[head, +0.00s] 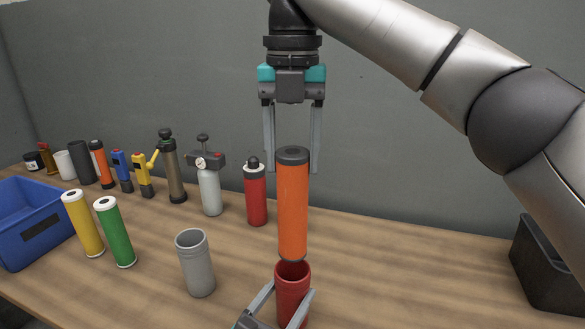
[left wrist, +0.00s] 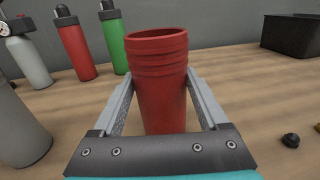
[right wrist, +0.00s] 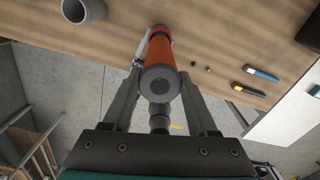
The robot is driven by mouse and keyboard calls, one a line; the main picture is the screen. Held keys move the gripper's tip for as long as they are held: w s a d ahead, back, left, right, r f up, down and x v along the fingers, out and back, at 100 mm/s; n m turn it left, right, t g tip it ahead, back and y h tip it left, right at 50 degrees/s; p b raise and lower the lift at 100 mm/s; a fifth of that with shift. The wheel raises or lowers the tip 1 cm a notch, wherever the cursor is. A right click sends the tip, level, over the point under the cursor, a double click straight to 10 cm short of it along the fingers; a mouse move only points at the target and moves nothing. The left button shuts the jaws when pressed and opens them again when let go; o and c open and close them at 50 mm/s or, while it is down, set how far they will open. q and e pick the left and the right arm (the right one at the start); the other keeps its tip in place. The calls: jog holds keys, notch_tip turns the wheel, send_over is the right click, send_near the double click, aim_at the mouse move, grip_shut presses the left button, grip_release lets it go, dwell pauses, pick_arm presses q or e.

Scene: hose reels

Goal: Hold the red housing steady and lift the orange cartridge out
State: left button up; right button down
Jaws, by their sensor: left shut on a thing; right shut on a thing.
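The red housing (head: 291,280) stands upright on the table, its top open. My left gripper (head: 292,289) is shut around its side; the left wrist view shows the housing (left wrist: 160,95) between both fingers, with no orange above its rim. The orange cartridge (head: 292,210), a tall cylinder with a dark grey cap, hangs upright just above the housing's mouth. My right gripper (head: 294,165) points down and is shut on the cartridge near its top. The right wrist view shows the cartridge (right wrist: 162,80) between the fingers. The inside bottom of the housing is hidden.
A grey open cup (head: 195,265) stands left of the housing, with yellow (head: 83,225) and green (head: 115,233) cartridges beyond. A blue bin (head: 35,235) is at far left. Several bottles line the back. A black bin (head: 545,265) is at right; between is mostly clear.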

pick_arm(q)
jog(key=o, duration=1.5)
jog(key=shift+c, duration=0.2)
